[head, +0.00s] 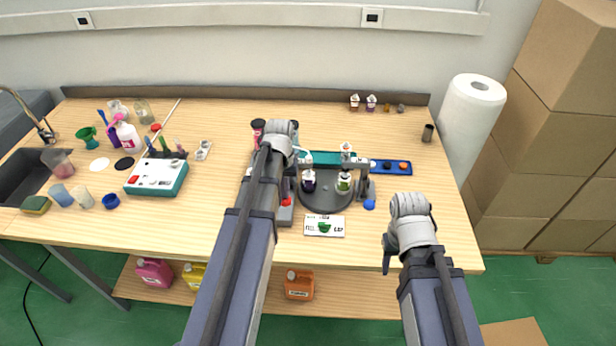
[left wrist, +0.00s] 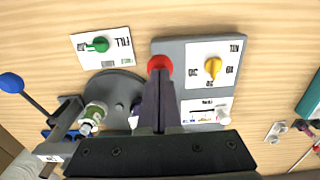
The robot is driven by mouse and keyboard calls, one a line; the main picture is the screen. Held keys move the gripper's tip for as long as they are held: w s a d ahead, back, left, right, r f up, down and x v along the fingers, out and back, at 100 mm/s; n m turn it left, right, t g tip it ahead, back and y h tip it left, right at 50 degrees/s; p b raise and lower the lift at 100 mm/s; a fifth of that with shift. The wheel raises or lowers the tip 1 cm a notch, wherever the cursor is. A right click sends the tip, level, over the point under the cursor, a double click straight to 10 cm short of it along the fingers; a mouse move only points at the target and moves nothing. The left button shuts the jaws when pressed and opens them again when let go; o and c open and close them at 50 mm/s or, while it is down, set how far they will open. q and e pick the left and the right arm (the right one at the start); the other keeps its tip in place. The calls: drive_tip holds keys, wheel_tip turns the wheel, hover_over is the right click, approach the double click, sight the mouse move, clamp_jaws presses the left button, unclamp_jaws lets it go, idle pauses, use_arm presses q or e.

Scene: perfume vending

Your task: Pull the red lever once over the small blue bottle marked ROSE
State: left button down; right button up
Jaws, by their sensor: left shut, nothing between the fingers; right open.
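The red lever's round knob (left wrist: 160,63) is at the edge of a grey panel in the left wrist view; its red also shows in the head view (head: 286,202). My left gripper (left wrist: 160,80) is shut and empty, its tips overlapping the knob's lower edge; I cannot tell if they touch. In the head view its fingers are hidden by my arm. A dark bottle (head: 309,180) and a green one (head: 344,182) stand on the dark round turntable (head: 325,203). No ROSE marking is readable, and I cannot pick out the blue bottle. My right gripper (head: 387,252) is open over the table's front.
A blue-knobbed lever (left wrist: 11,83) stands across the turntable. A card with a green dial (left wrist: 98,44) lies in front, and a yellow dial (left wrist: 213,66) is on the grey panel. A white-and-teal box (head: 157,177) is left. The right table area is mostly clear.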

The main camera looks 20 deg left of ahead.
use_arm(q)
drive_tip(key=shift+r+p, duration=1.75)
drive_tip(key=shift+r, duration=0.3)
drive_tip(key=shift+d+f, duration=0.1)
drive_tip(key=shift+d, duration=0.1)
drive_tip(key=s+d+f+m+b, duration=0.1)
drive_tip(key=s+d+m, duration=0.1)
drive_tip(key=s+d, duration=0.2)
drive_tip(key=s+d+f+m+b, duration=0.1)
drive_tip(key=s+d, duration=0.4)
drive_tip(key=d, duration=0.6)
drive_tip(key=s+d+f+m+y+b, duration=0.1)
drive_tip(key=s+d+m, duration=0.3)
drive_tip(key=d, duration=0.4)
drive_tip(key=shift+s+f+b, duration=0.35)
drive_tip(key=shift+f+b, duration=0.2)
drive_tip(key=shift+b, duration=0.15)
